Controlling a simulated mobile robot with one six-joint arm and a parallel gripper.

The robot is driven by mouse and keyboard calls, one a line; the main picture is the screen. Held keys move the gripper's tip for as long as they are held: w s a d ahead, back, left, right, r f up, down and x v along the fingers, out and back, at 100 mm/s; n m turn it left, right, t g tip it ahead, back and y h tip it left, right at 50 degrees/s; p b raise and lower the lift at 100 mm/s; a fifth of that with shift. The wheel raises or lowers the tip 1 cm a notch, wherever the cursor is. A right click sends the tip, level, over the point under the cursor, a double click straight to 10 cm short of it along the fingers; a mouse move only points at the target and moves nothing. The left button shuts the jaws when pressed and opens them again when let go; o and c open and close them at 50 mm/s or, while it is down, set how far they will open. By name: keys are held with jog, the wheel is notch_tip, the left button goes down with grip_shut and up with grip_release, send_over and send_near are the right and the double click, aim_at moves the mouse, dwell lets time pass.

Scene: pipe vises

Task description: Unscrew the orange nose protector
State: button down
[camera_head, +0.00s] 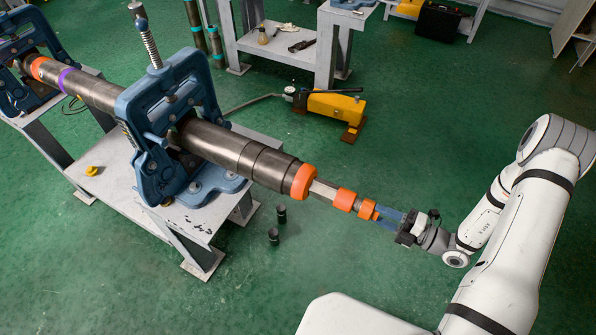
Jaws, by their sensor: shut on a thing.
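A long dark steel pipe (235,147) lies clamped in a blue pipe vise (165,120). An orange ring (304,181) sits at the pipe's near end. A paler metal rod (323,190) extends from it to an orange collar (345,199) and a smaller orange end piece, which I take as the orange nose protector (367,209). My gripper (381,215) comes from the right, in line with the pipe. Its blue fingers are shut on the nose protector and partly hide its tip. I cannot tell how far it is threaded on.
A grey metal table (115,187) carries the vise. A second blue vise (35,60) holds the pipe's far end. Two small dark cylinders (274,236) stand on the green floor below the pipe. A yellow pump (335,105) lies behind. The floor around my gripper is clear.

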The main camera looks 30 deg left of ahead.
jog(key=shift+s+f+n+b, duration=0.1)
jog(key=shift+n+b, duration=1.7)
jog(key=shift+n, duration=1.05)
jog(key=shift+s+f+n+b, duration=0.1)
jog(key=shift+n+b, duration=1.7)
jog(key=shift+n, duration=1.05)
